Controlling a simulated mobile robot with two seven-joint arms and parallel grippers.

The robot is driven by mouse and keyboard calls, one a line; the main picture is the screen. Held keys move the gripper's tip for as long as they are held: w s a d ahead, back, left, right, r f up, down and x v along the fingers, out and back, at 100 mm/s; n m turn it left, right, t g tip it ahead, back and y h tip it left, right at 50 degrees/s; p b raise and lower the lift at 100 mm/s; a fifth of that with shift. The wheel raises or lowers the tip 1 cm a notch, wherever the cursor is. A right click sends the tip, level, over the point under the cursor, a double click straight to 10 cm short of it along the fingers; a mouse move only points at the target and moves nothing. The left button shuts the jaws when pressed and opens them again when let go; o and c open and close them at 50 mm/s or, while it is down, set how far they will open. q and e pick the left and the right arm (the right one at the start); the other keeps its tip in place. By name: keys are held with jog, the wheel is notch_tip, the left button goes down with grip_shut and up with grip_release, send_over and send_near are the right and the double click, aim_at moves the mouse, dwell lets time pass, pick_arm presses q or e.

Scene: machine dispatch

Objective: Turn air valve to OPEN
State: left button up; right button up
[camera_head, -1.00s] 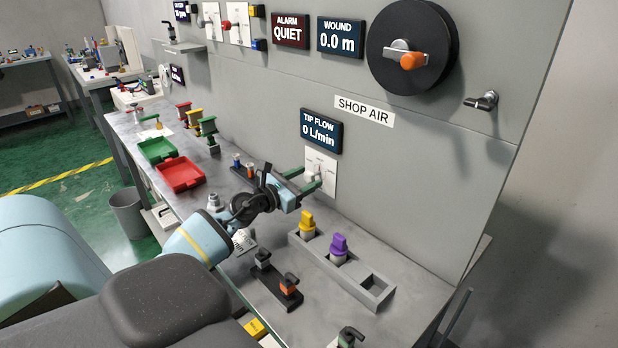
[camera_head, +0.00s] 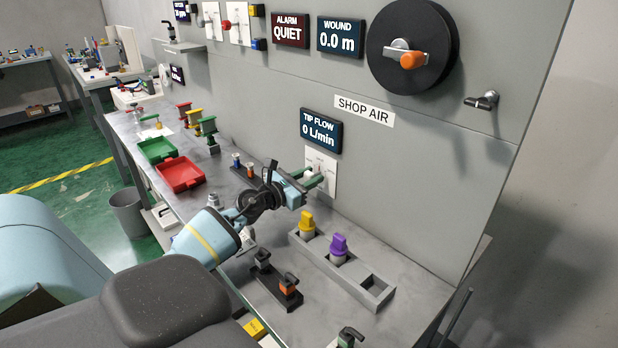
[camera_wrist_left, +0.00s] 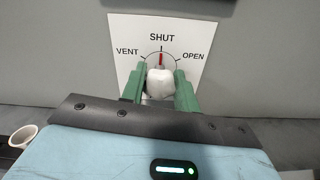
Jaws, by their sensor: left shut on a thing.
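The air valve is a white knob (camera_wrist_left: 160,84) on a white plate (camera_wrist_left: 187,35) marked VENT, SHUT and OPEN, with a red pointer at SHUT in the left wrist view. In the head view the plate (camera_head: 327,183) is on the grey wall under the TIP FLOW display (camera_head: 321,131), which reads 0 L/min. My left gripper (camera_head: 313,178) is at the knob. In the left wrist view the green fingers of this gripper (camera_wrist_left: 160,86) are shut on the knob, one on each side.
A grey rack (camera_head: 376,292) with a yellow-topped (camera_head: 307,223) and a purple-topped piece (camera_head: 338,245) stands on the bench right of my arm. A dark holder (camera_head: 269,286) is in front. Red (camera_head: 180,174) and green trays (camera_head: 157,150) lie to the left.

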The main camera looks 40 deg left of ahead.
jog(key=shift+s+f, duration=0.1)
pick_arm(q)
jog(key=shift+f+m+b, duration=0.15)
jog(key=shift+m+b, duration=0.2)
jog(key=shift+m, duration=0.55)
jog(key=shift+m+b, duration=0.35)
jog(key=shift+m, duration=0.85)
jog(key=m, duration=0.6)
jog(key=shift+m, duration=0.9)
pick_arm(e)
jog(key=shift+s+f+g, duration=0.15)
jog(key=shift+s+f, duration=0.15)
jog(key=shift+f, duration=0.2)
jog(key=shift+s+f+g, duration=0.15)
jog(key=shift+s+f, duration=0.15)
jog(key=shift+f, duration=0.2)
pick_arm(q)
jog(key=o, duration=1)
jog(key=shift+c, duration=0.2)
